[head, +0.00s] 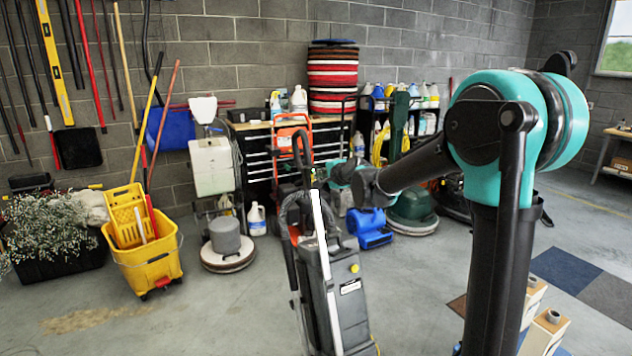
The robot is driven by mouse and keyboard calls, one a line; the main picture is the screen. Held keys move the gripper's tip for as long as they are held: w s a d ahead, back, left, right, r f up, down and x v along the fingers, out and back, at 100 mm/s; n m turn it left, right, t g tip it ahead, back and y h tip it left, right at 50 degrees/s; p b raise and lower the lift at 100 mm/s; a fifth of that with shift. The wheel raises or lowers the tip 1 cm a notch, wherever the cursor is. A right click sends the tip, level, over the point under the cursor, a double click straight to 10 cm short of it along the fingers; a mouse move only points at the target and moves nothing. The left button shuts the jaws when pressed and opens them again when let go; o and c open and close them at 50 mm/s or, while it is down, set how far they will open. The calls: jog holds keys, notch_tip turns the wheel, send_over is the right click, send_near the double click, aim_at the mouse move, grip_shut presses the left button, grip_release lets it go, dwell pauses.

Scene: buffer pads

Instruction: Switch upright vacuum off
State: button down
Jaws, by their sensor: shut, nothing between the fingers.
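The upright vacuum (340,300) stands in the middle foreground of the head view, with a grey body, a black hose looped near its top and a pale tube running down its front. A round yellow button (354,268) shows on the upper right of its body. My arm comes in from the right and bends toward the vacuum's top. My gripper (320,178) is small and dark against the clutter, near the upper handle and hose. It is shut and empty. I cannot tell whether it touches the vacuum.
A yellow mop bucket (145,250) and a floor polisher (228,250) stand to the left. A blue air blower (369,228) and a green floor machine (412,208) are behind the vacuum. Open concrete floor lies left of the vacuum.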

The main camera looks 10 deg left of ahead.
jog(key=shift+w+a+f, duration=0.2)
jog(key=shift+w+a, duration=0.1)
jog(key=shift+w, duration=0.15)
jog(key=v, duration=0.6)
dwell(0.7)
jog(key=shift+d, duration=0.1)
jog(key=s+d+f+n+g+h, duration=0.2)
jog(key=s+d+f+n, duration=0.1)
jog(key=s+d+f, duration=0.6)
jog(key=s+d+f+n+g+h, duration=0.3)
jog(key=s+d+f, duration=0.5)
jog(key=s, duration=0.7)
jog(key=s+d+f+n+g+h, duration=0.2)
jog(key=s+d+f+n, duration=0.3)
jog(key=s+d+f, duration=0.4)
jog(key=s+d, duration=0.1)
jog(key=s, duration=0.2)
jog(key=shift+s+d+f+h, duration=0.2)
jog(key=shift+d+f+h, duration=0.15)
jog(key=shift+d+h, duration=0.05)
